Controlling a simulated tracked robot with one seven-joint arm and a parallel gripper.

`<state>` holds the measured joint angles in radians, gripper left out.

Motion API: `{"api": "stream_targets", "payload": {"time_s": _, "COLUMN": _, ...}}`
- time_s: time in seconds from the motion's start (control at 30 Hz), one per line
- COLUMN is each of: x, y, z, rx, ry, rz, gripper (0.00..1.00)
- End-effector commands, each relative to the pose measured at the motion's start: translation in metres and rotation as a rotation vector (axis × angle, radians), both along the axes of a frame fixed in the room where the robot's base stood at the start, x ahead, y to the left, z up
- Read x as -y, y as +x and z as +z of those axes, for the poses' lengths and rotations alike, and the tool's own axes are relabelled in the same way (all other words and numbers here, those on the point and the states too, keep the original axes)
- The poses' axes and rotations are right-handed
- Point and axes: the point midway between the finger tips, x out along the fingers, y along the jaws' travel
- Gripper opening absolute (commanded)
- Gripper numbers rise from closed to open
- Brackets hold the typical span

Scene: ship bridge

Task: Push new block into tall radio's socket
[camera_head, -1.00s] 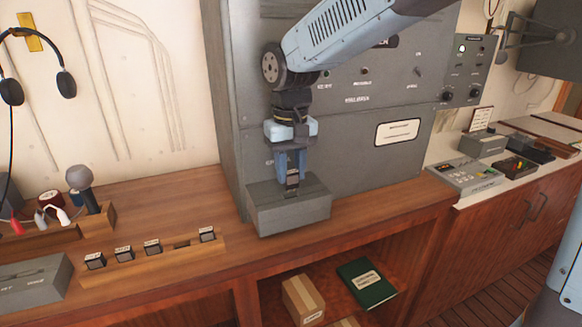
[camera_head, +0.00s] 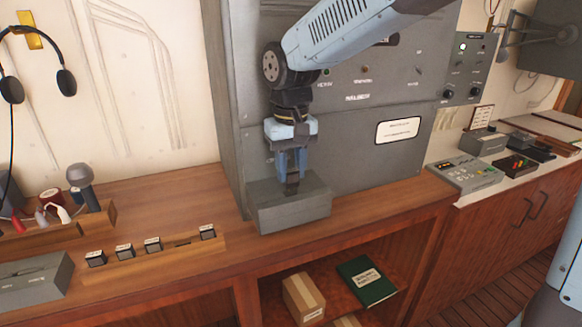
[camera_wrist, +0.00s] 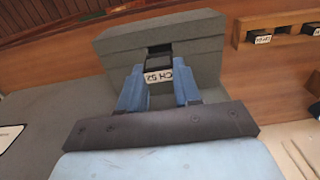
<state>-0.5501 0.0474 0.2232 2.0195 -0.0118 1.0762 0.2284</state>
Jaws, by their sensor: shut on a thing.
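The tall radio (camera_head: 345,140) is the big grey cabinet at the back of the wooden desk. A grey box (camera_head: 292,211) juts out at its foot, with a dark socket opening (camera_wrist: 158,48) in its top. My gripper (camera_head: 291,180) points down over this box. It is shut on the new block (camera_wrist: 168,74), a small dark block with a white label reading like "CH 52". The blue fingers grip its two sides. The block is at the socket opening; how deep it sits is hidden by the fingers and the angle.
A wooden rack (camera_head: 150,258) on the desk to the left holds several similar small blocks and has one empty slot. A microphone (camera_head: 80,182) and a grey case (camera_head: 35,283) stand further left. A carton (camera_head: 304,298) and a green book (camera_head: 366,281) lie on the shelf below.

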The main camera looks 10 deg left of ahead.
Motion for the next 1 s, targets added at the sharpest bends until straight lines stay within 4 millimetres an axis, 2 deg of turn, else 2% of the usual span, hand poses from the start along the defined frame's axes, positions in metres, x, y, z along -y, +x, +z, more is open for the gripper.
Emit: {"api": "stream_targets", "payload": {"time_s": 1.0, "x": 0.0, "y": 0.0, "z": -0.009, "rx": 0.0, "ry": 0.0, "rz": 0.0, "gripper": 0.04}}
